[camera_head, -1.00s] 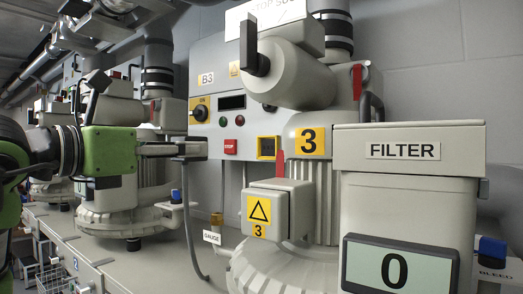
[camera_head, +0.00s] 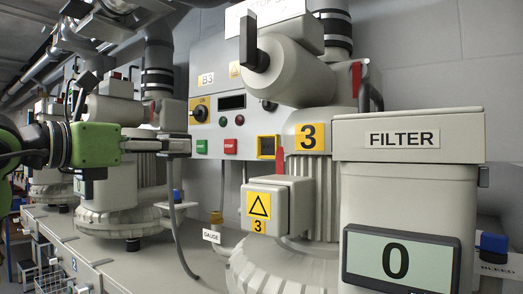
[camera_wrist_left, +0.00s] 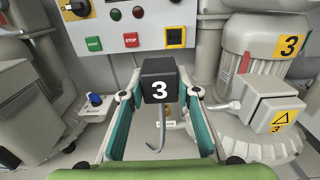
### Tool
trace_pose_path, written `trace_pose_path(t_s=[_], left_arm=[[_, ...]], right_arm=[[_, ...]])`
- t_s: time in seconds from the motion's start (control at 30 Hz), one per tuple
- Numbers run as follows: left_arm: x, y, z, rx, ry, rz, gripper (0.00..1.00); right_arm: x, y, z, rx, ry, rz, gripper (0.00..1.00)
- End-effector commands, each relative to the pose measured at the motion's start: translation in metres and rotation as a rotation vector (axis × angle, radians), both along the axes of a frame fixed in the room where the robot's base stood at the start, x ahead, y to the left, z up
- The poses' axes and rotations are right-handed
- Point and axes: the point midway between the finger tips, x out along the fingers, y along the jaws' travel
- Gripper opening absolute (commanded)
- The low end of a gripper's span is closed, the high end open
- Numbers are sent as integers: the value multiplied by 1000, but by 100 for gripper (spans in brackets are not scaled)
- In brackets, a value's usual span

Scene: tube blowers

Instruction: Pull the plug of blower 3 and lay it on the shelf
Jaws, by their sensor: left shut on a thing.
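The black plug marked 3 (camera_wrist_left: 158,82) is between the fingers of my left gripper (camera_head: 178,145) and out of its socket. In the wrist view the left gripper (camera_wrist_left: 158,98) is shut on it. The grey cord (camera_head: 177,225) hangs from the plug to the bench. The yellow-framed socket (camera_head: 267,148) is on the control panel, to the right of the gripper; it also shows in the wrist view (camera_wrist_left: 175,37). Blower 3 (camera_head: 310,138) stands right of the gripper. I cannot make out a separate shelf. My right gripper is not in view.
The filter box (camera_head: 408,150) and its display (camera_head: 400,262) stand at the right. A grey box with a warning triangle (camera_head: 282,205) juts out below the socket. Another blower (camera_head: 120,200) stands behind the gripper. The grey bench top (camera_head: 130,262) has bare room in front.

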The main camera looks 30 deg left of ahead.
Motion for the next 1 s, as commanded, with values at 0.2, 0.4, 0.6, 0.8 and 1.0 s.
trace_pose_path(t_s=[0.2,0.4,0.6,0.8,1.0], left_arm=[[1,16,0,-1,-1,2,0],[2,30,-1,-1,-1,1,0],[3,44,0,-2,-1,2,0],[4,58,0,-1,-1,1,0],[5,72,0,-2,-1,1,0]], right_arm=[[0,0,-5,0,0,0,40],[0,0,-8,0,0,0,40],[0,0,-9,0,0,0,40],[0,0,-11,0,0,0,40],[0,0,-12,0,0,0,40]])
